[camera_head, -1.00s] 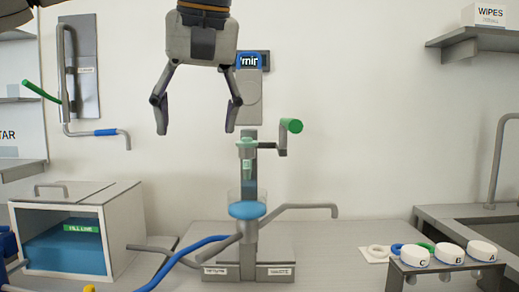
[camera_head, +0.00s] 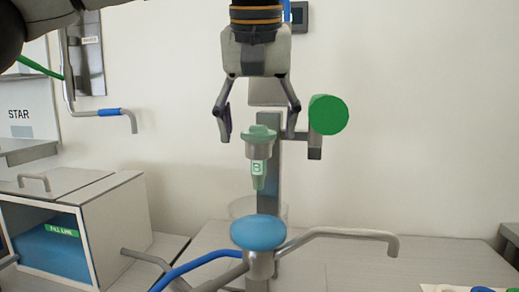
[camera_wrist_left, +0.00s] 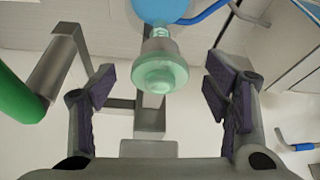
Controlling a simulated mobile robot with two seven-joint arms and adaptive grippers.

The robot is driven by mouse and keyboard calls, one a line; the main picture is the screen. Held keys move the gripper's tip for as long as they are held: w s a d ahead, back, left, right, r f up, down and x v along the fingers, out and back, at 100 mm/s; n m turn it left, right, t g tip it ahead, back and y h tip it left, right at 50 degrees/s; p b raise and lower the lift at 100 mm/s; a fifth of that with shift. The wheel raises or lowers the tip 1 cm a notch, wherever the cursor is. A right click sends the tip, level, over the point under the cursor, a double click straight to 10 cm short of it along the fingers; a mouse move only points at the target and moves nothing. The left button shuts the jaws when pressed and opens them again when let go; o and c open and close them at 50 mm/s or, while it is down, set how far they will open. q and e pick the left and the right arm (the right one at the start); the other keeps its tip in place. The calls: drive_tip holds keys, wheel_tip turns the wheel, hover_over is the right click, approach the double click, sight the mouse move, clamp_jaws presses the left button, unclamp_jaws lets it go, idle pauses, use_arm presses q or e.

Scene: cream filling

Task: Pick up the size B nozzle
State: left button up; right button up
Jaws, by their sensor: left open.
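The size B nozzle (camera_head: 258,172) is a pale green, tapered piece with a "B" label and a wider top. It stands upright, point down, in a grey holder on the stand, above a blue disc (camera_head: 258,232). My left gripper (camera_head: 258,135) points down from above, open, with its fingertips on either side of the nozzle's top in the picture. In the left wrist view the nozzle's top (camera_wrist_left: 160,75) shows between the two open fingers (camera_wrist_left: 157,90), and I see no contact. My right gripper is not in view.
A green-ended handle (camera_head: 328,115) juts out right of the nozzle, close to the gripper. Grey bars (camera_head: 345,234) and a blue bar (camera_head: 195,268) spread below. A box with blue contents (camera_head: 60,262) stands left. The counter at right is largely clear.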

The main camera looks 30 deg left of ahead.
use_arm(q)
drive_tip(key=x, duration=0.3)
drive_tip(key=shift+w+a+f, duration=0.1)
drive_tip(key=shift+w+f, duration=0.05)
drive_tip(key=shift+f, duration=0.05)
drive_tip(key=c, duration=1.4)
